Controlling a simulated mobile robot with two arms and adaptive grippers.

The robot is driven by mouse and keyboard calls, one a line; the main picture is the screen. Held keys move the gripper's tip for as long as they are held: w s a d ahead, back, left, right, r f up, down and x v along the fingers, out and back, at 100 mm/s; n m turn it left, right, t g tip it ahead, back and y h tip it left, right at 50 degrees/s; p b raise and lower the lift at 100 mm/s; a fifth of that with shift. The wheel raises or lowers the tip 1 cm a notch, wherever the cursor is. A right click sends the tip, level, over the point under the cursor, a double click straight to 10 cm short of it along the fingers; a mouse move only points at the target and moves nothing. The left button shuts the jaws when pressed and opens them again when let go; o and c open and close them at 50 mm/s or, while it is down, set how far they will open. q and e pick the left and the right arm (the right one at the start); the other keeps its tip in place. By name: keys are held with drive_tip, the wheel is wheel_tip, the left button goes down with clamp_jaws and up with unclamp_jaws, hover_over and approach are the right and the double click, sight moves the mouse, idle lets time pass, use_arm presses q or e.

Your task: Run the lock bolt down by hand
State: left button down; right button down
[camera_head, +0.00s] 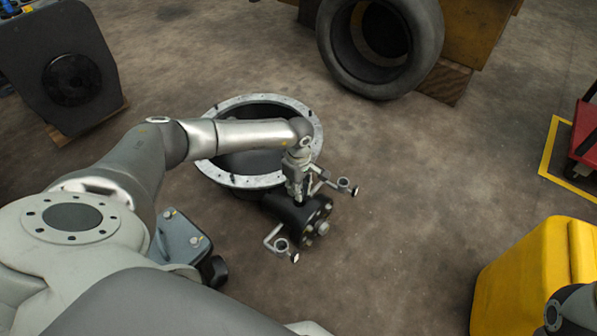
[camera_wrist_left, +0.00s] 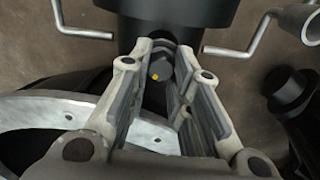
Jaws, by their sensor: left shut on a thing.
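My left gripper (camera_head: 298,190) comes down from above onto a black housing (camera_head: 292,211) that joins a round metal-rimmed drum. In the left wrist view the two fingers (camera_wrist_left: 164,62) are shut on the lock bolt (camera_wrist_left: 160,68), a dark grey bolt with a yellow mark on its head. The bolt stands at the edge of the black housing (camera_wrist_left: 180,15). How far the bolt is threaded in is hidden by the fingers. My right gripper is not in view.
The drum's pale bolt-holed rim (camera_head: 313,125) lies close beside the gripper. A large tyre (camera_head: 425,30) stands behind; a yellow container (camera_head: 530,275) is at right. Floor between is clear.

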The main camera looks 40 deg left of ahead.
use_arm(q)
drive_tip(key=shift+r, duration=0.15)
idle(0.4)
drive_tip(key=c, duration=1.3)
unclamp_jaws()
drive_tip(key=shift+m, duration=0.3)
wheel_tip(320, 180, up, 12)
drive_tip(key=shift+d, duration=0.1)
